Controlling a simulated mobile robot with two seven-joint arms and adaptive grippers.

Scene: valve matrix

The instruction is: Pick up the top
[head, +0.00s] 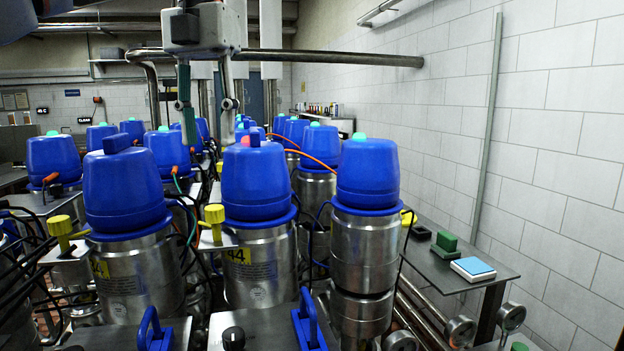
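Several steel valve cylinders carry blue tops. In the front row, the left blue top (122,190) has a blue block on its crown. The middle blue top (256,180) has a small red cap. The right blue top (368,175) has a green cap. All three sit upright on their cylinders. My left gripper (207,112) hangs fingers down, above and behind the gap between the left and middle front tops. Its two fingers are apart with nothing visible between them. It appears to touch none of the tops. My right gripper is not in view.
Yellow knobs (61,228) and cables stand between the cylinders. Blue handles (309,320) rise at the front edge. A side shelf (455,281) at right holds a green block (447,241) and a blue-and-white pad (473,268). A tiled wall (560,140) bounds the right.

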